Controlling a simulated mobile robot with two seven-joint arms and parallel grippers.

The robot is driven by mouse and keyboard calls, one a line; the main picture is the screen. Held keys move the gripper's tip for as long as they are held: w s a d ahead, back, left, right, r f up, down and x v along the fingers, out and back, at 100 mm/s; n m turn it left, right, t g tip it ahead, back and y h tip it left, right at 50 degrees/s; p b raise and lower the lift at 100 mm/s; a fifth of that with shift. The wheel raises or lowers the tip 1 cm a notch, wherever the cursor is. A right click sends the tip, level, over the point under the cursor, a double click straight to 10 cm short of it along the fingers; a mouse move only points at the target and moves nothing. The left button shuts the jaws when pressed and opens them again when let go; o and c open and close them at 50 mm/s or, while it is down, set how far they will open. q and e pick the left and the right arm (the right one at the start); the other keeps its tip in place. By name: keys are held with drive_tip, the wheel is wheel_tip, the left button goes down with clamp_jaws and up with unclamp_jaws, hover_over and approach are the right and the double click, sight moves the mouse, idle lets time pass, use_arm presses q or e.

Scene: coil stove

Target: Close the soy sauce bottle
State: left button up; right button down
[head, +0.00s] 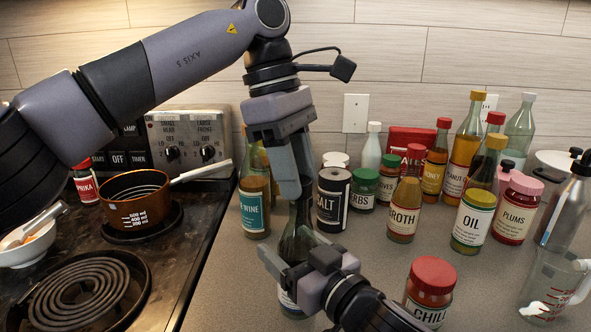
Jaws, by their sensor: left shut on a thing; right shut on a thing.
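The soy sauce bottle (297,238), dark green glass with a pale label low down, stands upright on the counter, partly hidden by my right gripper. My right gripper (288,278) is shut on the bottle's body from the front right. My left gripper (300,188) points down right above the bottle, at its top. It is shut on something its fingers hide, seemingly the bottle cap. I cannot tell whether the cap touches the neck.
A wine bottle (255,205) stands close on the left, and a salt jar (333,200) close behind on the right. A chili jar (430,290) is at the front right. Several bottles and jars crowd the back right. The coil stove (165,255) with a copper pot (135,200) is left.

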use_arm(q)
drive_tip(key=m, duration=0.4)
drive_tip(key=shift+w+d+g+y, duration=0.1)
drive_tip(key=shift+g+y, duration=0.3)
drive_tip(key=m, duration=0.3)
drive_tip(key=shift+y, duration=0.3)
drive_tip(key=shift+g, duration=0.3)
drive_tip(key=o, duration=1)
drive_tip(key=shift+c, duration=0.3)
